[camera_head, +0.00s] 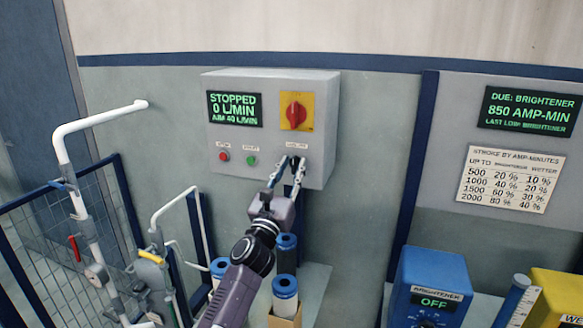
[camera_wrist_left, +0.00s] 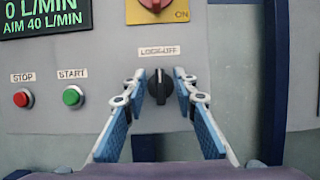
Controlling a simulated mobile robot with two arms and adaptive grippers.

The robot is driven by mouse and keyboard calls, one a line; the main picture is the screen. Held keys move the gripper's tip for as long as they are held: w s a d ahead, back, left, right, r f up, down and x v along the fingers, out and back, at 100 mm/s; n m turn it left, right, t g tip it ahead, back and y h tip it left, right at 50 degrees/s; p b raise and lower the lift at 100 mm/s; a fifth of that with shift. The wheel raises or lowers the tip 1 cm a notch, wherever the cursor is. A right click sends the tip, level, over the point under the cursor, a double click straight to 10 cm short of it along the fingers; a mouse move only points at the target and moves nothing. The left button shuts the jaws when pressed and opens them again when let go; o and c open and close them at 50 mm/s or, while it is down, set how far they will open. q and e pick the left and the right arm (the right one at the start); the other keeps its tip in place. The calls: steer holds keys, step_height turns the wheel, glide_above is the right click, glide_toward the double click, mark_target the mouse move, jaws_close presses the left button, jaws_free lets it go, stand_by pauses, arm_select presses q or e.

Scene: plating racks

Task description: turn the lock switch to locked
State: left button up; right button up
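My left gripper (camera_wrist_left: 158,90) is open, with one finger on each side of the knob and visible gaps between. In the head view the left gripper (camera_head: 294,164) reaches up to the lower right of the box, and its fingers partly hide the knob. My right gripper does not show.
The box also has a red rotary switch (camera_head: 296,112) on a yellow plate, a red stop button (camera_head: 223,156), a green start button (camera_head: 252,160) and a display (camera_head: 235,109) reading STOPPED. Blue-capped cylinders (camera_head: 285,287) stand below. White pipes (camera_head: 75,185) are at left, a blue box (camera_head: 430,283) at right.

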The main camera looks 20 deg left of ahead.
arm_select(q)
jaws_close()
